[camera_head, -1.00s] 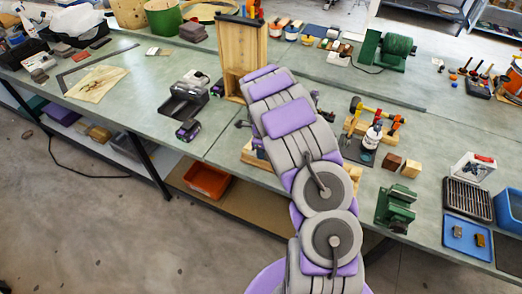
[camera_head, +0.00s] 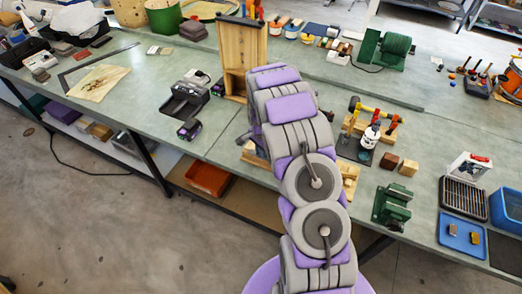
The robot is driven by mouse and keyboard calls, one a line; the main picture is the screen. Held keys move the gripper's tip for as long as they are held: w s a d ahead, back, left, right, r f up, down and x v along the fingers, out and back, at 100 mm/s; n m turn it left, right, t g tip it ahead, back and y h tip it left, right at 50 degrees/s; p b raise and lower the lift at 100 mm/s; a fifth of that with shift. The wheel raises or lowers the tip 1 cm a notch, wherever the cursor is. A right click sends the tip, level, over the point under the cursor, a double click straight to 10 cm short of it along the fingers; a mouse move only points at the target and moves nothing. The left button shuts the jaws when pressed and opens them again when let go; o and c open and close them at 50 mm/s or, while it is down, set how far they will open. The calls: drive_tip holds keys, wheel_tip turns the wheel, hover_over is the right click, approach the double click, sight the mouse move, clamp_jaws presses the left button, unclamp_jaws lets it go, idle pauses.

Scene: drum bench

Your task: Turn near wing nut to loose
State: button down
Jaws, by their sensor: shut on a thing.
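My purple and grey arm reaches up from the bottom of the head view and bends over the bench. A light wooden piece (camera_head: 252,154) shows at the bench's front edge, partly covered by the arm. I cannot make out the near wing nut, and its position cannot be told.
A tall wooden box frame (camera_head: 246,50) stands behind the arm. Black power-tool parts (camera_head: 183,101) lie to the left. A white bottle (camera_head: 370,135), a green vise (camera_head: 391,206) and a blue tray (camera_head: 462,234) are to the right. The bench's left middle (camera_head: 135,85) has free room.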

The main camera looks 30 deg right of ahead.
drive_tip(key=n+p, duration=0.1)
drive_tip(key=n, duration=0.6)
drive_tip(key=shift+w+r, duration=0.15)
drive_tip(key=n, duration=0.6)
drive_tip(key=shift+d+n, duration=0.1)
drive_tip(key=shift+n, duration=0.3)
drive_tip(key=n, duration=1.1)
drive_tip(key=shift+w, duration=0.1)
drive_tip(key=shift+n+b, duration=0.3)
drive_tip(key=c, duration=1.1)
unclamp_jaws()
drive_tip(key=shift+d, duration=0.1)
drive_tip(key=shift+c, duration=0.2)
